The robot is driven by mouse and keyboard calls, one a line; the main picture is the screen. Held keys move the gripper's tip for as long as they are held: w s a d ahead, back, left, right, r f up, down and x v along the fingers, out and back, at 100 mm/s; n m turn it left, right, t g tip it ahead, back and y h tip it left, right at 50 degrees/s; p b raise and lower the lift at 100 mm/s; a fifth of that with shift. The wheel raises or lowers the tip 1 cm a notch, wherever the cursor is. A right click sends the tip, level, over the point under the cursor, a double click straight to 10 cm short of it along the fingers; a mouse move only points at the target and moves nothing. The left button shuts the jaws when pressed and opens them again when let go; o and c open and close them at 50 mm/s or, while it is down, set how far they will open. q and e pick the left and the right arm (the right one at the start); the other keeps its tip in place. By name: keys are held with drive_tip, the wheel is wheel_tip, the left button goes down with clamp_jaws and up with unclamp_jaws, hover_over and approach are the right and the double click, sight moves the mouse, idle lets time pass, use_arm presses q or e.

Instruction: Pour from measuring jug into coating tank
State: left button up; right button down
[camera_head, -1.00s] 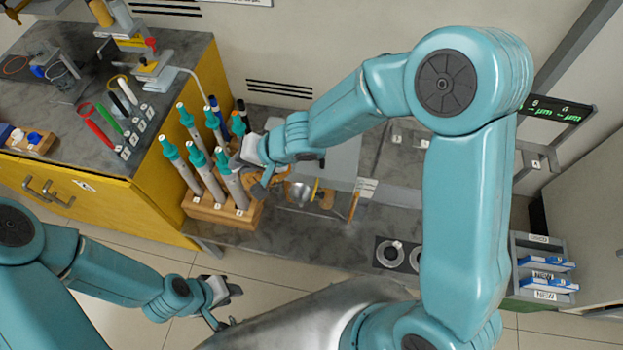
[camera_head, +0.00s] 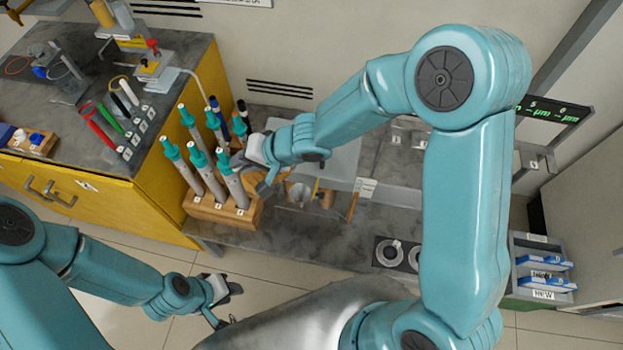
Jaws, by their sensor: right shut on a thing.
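My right gripper (camera_head: 266,178) reaches in over the bench beside the teal-capped rods. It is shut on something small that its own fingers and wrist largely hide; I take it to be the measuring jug. A small greyish, glassy vessel (camera_head: 298,191) shows just right of the fingers. I cannot tell clearly whether it is the jug or the coating tank, and no liquid can be made out. My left gripper (camera_head: 229,306) hangs low over the floor, open and empty, away from the bench.
A wooden rack (camera_head: 225,213) of upright teal-capped rods stands close to the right gripper's left. A yellow cabinet (camera_head: 90,190) carries coloured tubes and apparatus. Dark round fittings (camera_head: 388,252) sit at the bench's front. A blue-and-grey bin (camera_head: 543,270) stands right.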

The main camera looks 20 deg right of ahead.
drive_tip(key=shift+r, duration=0.1)
drive_tip(key=shift+d+r+y+p, duration=0.2)
drive_tip(key=shift+y+p, duration=0.1)
drive_tip(key=shift+p, duration=0.25)
drive_tip(key=shift+d, duration=0.1)
idle(0.3)
drive_tip(key=shift+d+r+y+p, duration=0.2)
drive_tip(key=shift+y+p, duration=0.1)
drive_tip(key=shift+p, duration=0.4)
drive_tip(key=shift+d+r+y+p, duration=0.2)
drive_tip(key=shift+y+p, duration=0.1)
drive_tip(key=shift+p, duration=0.2)
drive_tip(key=shift+m, duration=0.3)
idle(0.4)
drive_tip(key=shift+d+r+y+p, duration=0.25)
drive_tip(key=shift+y+p, duration=0.15)
drive_tip(key=shift+p, duration=0.25)
